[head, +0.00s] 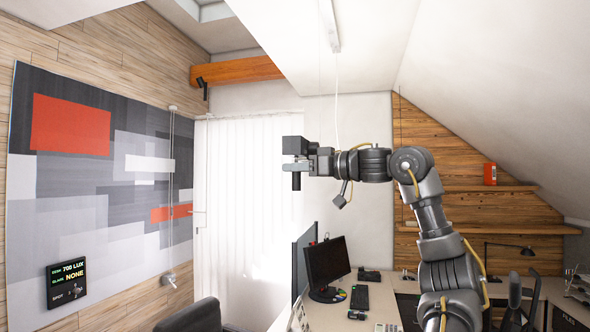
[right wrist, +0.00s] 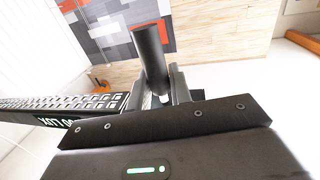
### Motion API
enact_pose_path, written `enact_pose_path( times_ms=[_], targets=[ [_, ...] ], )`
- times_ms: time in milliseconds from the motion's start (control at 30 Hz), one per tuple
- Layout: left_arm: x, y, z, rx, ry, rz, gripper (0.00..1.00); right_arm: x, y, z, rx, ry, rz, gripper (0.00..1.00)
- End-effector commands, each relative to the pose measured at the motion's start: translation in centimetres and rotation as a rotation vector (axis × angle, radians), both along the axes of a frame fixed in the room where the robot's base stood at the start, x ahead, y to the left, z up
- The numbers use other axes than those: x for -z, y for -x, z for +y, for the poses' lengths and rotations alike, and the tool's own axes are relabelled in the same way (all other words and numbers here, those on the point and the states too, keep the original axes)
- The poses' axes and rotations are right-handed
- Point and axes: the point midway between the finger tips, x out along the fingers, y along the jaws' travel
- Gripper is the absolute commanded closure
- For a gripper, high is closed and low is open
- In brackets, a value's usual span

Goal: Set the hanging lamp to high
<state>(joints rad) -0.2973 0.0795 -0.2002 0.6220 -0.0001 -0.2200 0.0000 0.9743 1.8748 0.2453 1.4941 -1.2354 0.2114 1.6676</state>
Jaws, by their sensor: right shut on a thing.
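The dark block (head: 295,145) at my right gripper (head: 297,163) looks like the end of the hanging lamp. A short dark upright cylinder, looking like its grip, sticks out below the block and shows between the fingers in the right wrist view (right wrist: 150,58). My right gripper is shut on this grip. The right wrist view is upside down and shows a long dark body with a perforated strip (right wrist: 65,103) and a partly hidden lit readout. A wall display (head: 66,283) reads desk 700 lux, glare none. My left gripper is out of view.
A thin cord (head: 336,100) drops from the ceiling behind my right arm. A small dark tilted part (head: 340,200) shows below the wrist. A chair (head: 190,318) stands at the bottom left.

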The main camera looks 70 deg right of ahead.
Motion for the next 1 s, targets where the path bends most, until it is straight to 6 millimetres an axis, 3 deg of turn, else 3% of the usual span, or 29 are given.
enact_pose_path(
  times_ms=[67,100,233,633,1000],
  targets=[
    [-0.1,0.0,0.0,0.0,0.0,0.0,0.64,-0.8,0.3,-0.1,0.006,0.003,-0.023,1.0],
    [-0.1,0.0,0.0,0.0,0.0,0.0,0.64,-0.9,0.3,-0.1,0.006,0.003,-0.024,0.78],
    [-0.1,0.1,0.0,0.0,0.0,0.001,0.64,-0.7,0.2,-0.1,0.005,0.002,-0.02,0.61],
    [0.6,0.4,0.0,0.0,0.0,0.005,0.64,-0.3,1.0,-0.1,0.006,0.003,-0.015,0.6],
    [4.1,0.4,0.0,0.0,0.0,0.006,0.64,-0.1,7.9,0.4,0.007,0.002,-0.016,0.6]
  ],
)
